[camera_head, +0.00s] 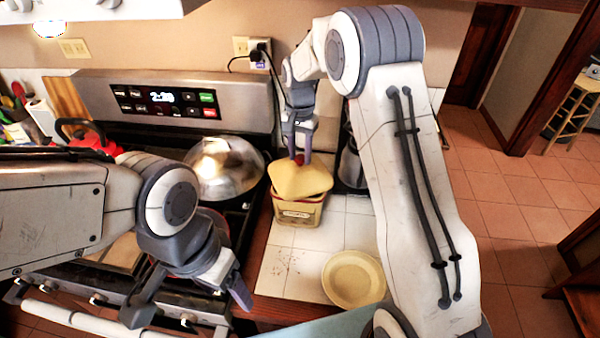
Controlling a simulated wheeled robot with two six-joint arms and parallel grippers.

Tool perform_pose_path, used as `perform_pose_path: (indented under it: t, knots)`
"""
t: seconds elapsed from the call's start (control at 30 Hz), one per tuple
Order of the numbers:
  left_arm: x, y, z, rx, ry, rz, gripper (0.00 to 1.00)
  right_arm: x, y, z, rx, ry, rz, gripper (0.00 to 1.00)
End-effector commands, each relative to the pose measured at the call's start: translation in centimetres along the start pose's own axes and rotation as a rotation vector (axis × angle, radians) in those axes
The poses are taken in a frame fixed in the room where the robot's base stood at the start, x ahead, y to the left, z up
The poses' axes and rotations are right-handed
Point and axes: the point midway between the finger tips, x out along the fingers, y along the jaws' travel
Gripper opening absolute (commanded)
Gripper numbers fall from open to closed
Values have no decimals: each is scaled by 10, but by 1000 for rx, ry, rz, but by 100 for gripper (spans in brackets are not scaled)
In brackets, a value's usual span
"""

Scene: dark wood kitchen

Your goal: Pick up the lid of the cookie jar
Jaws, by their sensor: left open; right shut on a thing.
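The cookie jar (297,213) is a yellowish box-shaped jar on the white tiled counter, right of the stove. Its lid (301,179) is a tan, peaked cover with a small red knob on top. The lid sits tilted over the jar; I cannot tell whether it still touches the rim. My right gripper (299,157) points down from above and is shut on the lid's red knob. My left gripper (190,305) is open and empty, low over the front of the stove, well away from the jar.
A metal pan or lid (225,168) and a red kettle (90,140) are on the stove. A yellow bowl (353,279) stands on the tiles in front of the jar. A coffee maker (352,165) is close to the jar's right.

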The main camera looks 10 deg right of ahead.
Motion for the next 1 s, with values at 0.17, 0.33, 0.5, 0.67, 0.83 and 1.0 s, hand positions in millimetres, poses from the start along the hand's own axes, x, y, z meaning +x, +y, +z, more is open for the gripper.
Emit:
perform_pose_path:
  t: [0.17, 0.33, 0.5, 0.67, 0.83, 1.0]
  knots:
    - [0, 0, 0, 0, 0, 0, 70, -1, 0, 0, 0, 1, -1, 0]
    - [0, 0, 0, 0, 0, 0, 70, -1, 0, 0, 0, 1, -1, 0]
    - [0, 0, 0, 0, 0, 0, 70, -1, 0, 0, 0, 1, -1, 0]
    - [0, 0, 0, 0, 0, 0, 70, -1, 0, 0, 0, 2, -2, 0]
    - [2, 0, 0, 0, 0, 0, 70, -5, -1, -1, 0, 3, -3, 0]
    - [12, -1, 1, -1, 0, 0, 70, -30, -1, -1, 0, 7, -6, 0]
